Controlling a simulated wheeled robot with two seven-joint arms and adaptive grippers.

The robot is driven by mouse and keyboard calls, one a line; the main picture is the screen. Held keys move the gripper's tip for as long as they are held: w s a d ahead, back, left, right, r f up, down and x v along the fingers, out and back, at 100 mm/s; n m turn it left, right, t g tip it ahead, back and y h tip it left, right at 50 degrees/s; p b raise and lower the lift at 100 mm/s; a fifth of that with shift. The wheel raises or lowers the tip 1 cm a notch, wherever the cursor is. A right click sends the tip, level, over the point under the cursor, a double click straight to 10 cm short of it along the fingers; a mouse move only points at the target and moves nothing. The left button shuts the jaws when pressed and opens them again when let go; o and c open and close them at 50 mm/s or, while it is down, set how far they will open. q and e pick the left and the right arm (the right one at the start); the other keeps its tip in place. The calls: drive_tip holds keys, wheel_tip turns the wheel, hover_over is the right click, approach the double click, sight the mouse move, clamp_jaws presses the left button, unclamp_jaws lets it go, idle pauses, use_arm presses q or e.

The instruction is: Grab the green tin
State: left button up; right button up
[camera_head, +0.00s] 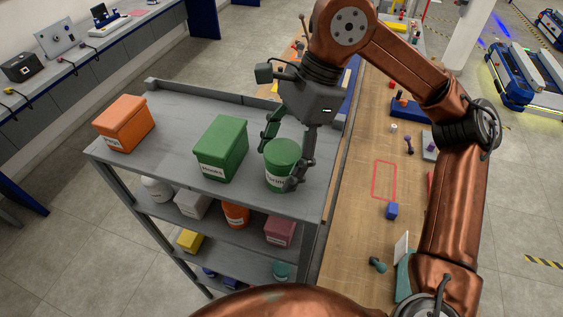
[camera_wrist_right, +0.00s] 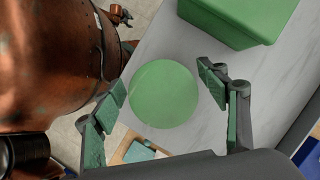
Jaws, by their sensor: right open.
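The green tin (camera_head: 281,164) is a round, lidded green can with a white label, standing upright on the top shelf of the grey cart (camera_head: 183,107), near its right front corner. My right gripper (camera_head: 283,158) is open over it, with one finger on each side. In the right wrist view the tin's round top (camera_wrist_right: 163,94) lies between the two open fingers (camera_wrist_right: 170,98), with gaps visible on both sides. The lower part of the tin is hidden from the wrist. My left gripper is not in view.
A green box (camera_head: 221,147) stands just left of the tin, and an orange box (camera_head: 123,123) farther left. Lower shelves hold several containers.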

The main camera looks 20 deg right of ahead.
sight(268, 183)
drive_tip(key=shift+x, duration=1.6)
drive_tip(key=shift+w, duration=0.15)
drive_tip(key=c, duration=1.6)
